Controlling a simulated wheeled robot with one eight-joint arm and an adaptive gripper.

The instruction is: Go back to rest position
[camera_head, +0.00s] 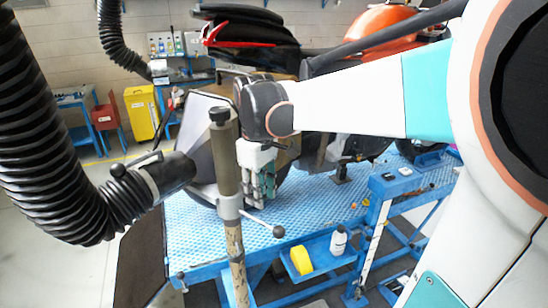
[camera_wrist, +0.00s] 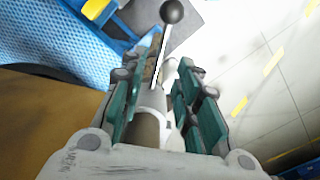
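My gripper (camera_head: 263,190) hangs fingers-down over the blue work table (camera_head: 300,209) in the head view, just right of and partly behind an upright post. In the wrist view, its green fingers (camera_wrist: 168,85) stand apart with a gap between them. The grey clamp of the post (camera_wrist: 149,103) and its lever with a black knob (camera_wrist: 172,11) show in that gap. I cannot tell whether the fingers touch the post. My white and teal arm reaches in from the right.
The post (camera_head: 227,160) and its knobbed lever (camera_head: 278,231) stand close to my gripper. A black hose (camera_head: 45,130) with a nozzle hangs at left. A motorcycle (camera_head: 385,22) stands behind. A lower shelf holds a white bottle (camera_head: 338,241) and yellow container (camera_head: 301,260).

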